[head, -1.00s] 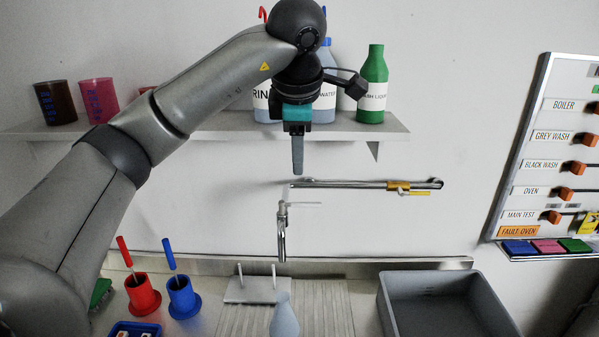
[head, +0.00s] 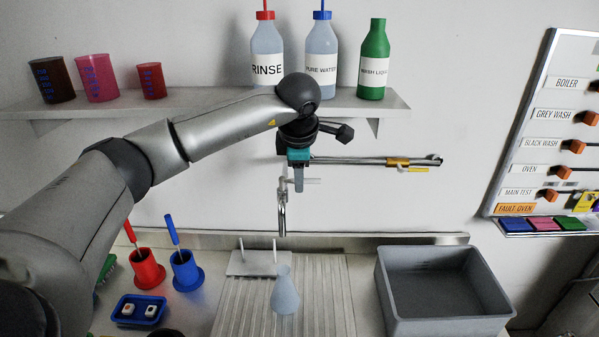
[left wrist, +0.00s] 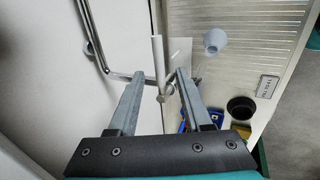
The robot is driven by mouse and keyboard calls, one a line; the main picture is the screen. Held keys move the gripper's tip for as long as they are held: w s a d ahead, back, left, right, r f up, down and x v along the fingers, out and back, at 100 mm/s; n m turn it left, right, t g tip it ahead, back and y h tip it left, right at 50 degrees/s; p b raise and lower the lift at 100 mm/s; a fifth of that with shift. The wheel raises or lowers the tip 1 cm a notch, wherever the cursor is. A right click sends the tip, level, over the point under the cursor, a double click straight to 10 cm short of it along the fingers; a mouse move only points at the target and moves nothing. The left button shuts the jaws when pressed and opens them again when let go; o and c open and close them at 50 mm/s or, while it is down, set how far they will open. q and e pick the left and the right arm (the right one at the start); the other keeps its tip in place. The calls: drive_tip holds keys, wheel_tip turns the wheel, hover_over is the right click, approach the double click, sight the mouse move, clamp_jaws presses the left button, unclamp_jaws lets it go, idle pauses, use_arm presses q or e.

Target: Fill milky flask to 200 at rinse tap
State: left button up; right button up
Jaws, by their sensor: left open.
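The milky flask (head: 285,292) is a pale blue-grey cone standing upright on the ribbed drainboard (head: 338,300). It also shows in the left wrist view (left wrist: 215,40). The rinse tap (head: 282,212) hangs from a wall pipe above and behind the flask, with a pale lever (head: 313,181) to the right. My left gripper (head: 299,187) points down in front of the tap's upper part. In the left wrist view its jaws (left wrist: 158,74) are apart and empty, with the tap's white lever (left wrist: 157,55) between and beyond them. The flask's level marks are too small to read. My right gripper is not in view.
A grey basin (head: 447,321) stands right of the drainboard. A pegged plate (head: 250,264) lies behind the flask. Red (head: 146,272) and blue (head: 185,272) pots stand left, near a blue tray (head: 138,309). Bottles and beakers stand on the shelf (head: 200,113) above.

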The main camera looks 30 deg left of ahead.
use_arm(q)
clamp_jaws()
idle(0.3)
idle(0.4)
drive_tip(key=shift+s+m+t+h+b, duration=0.15)
drive_tip(key=shift+s+m+h, duration=0.2)
drive_tip(key=shift+m, duration=0.55)
drive_tip(key=shift+s+m+t+h+b, duration=0.15)
drive_tip(key=shift+s+m+h, duration=0.15)
drive_tip(key=shift+m, duration=0.6)
drive_tip(key=shift+s+m+h, duration=0.35)
drive_tip(key=shift+m+h, duration=0.2)
drive_tip(key=shift+m, duration=0.65)
idle(3.9)
